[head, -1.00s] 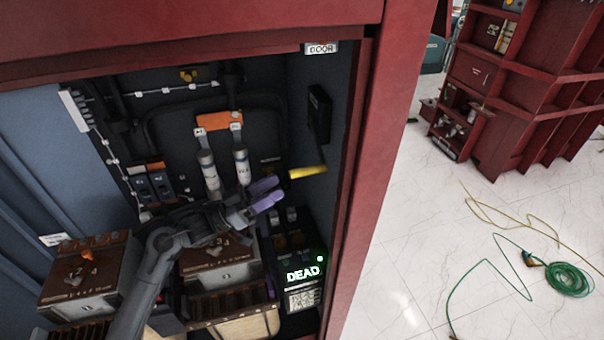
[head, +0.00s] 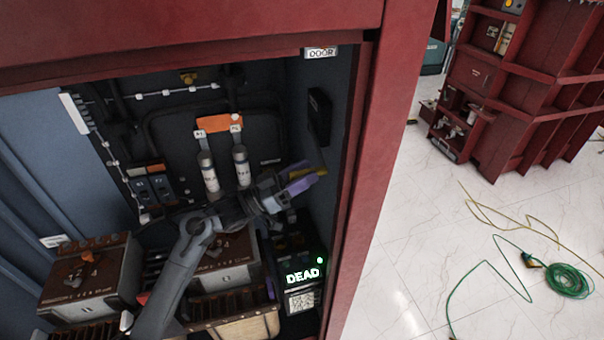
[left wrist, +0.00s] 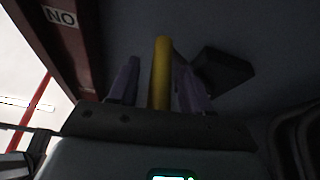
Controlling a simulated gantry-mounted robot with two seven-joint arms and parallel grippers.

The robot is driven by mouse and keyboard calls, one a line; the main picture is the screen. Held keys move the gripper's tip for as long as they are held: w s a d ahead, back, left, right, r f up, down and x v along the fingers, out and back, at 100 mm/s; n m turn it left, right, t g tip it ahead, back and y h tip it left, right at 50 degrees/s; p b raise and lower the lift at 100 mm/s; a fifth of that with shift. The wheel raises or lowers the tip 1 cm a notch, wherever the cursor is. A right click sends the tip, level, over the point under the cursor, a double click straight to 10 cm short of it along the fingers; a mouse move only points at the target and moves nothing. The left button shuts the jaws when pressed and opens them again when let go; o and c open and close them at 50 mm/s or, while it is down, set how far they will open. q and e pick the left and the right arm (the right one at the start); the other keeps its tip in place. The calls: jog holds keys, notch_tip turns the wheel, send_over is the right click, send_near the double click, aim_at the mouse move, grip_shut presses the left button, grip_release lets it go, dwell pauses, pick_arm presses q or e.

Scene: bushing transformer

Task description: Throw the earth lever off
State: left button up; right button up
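The yellow handle of the earth lever (head: 321,168) is on the right inner wall of the red cabinet, mostly hidden by my left gripper in the head view. My left gripper (head: 308,180) has purple fingers and is at the handle. In the left wrist view, the yellow handle (left wrist: 161,75) stands between the two fingers, with a visible gap on each side. The fingers are open, one on either side of the handle, not clamped on it. My right gripper is not in view.
The cabinet's red door frame (head: 362,170) stands close to the right of my gripper. A black box (head: 319,115) is on the wall above. A lit "DEAD" display (head: 303,275) is below. Two grey-white cylinders (head: 241,167) hang to the left.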

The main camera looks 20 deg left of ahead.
pick_arm(q)
grip_shut()
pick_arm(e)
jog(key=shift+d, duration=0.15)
